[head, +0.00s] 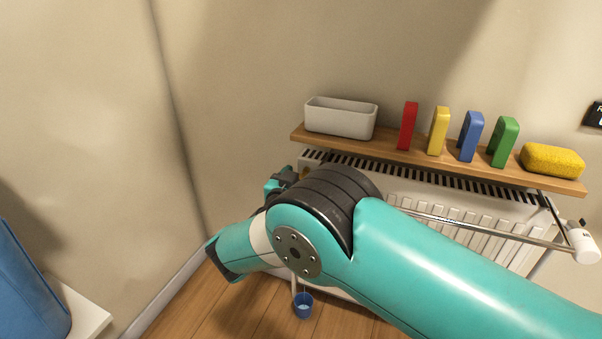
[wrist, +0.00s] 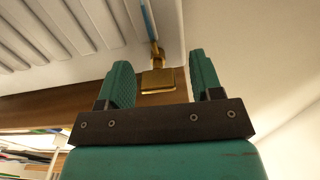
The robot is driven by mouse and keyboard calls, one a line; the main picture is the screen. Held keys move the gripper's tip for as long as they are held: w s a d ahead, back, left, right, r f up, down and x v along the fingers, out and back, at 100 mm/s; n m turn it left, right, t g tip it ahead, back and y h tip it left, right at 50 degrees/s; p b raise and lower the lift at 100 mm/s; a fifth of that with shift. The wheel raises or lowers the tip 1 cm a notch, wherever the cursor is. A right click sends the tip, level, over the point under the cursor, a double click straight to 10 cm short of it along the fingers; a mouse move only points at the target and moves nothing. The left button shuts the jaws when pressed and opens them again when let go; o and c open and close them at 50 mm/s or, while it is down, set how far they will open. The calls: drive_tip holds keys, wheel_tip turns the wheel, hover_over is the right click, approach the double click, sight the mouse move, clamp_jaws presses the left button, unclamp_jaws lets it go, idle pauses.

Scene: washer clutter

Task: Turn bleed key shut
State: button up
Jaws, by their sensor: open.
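The brass bleed key (wrist: 158,80) shows in the wrist view at the end of the white radiator (wrist: 60,35), with a flat, square brass tab. My gripper (wrist: 160,62) is open. Its two teal fingers stand left and right of the brass key, with a visible gap on each side. A thin blue strip (wrist: 148,20) runs up the picture from the brass fitting. In the head view my arm hides most of the gripper and the key. The radiator (head: 470,212) shows there behind my arm.
A wooden shelf (head: 400,157) above the radiator holds a white bin (head: 340,118), several coloured blocks and a yellow sponge (head: 552,160). A metal rail (head: 480,228) runs along the front. A small blue bucket (head: 303,306) is below. A blue object (head: 28,285) stands far left.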

drive_tip(key=shift+d, duration=0.15)
drive_tip(key=c, duration=0.9)
drive_tip(key=shift+c, duration=0.2)
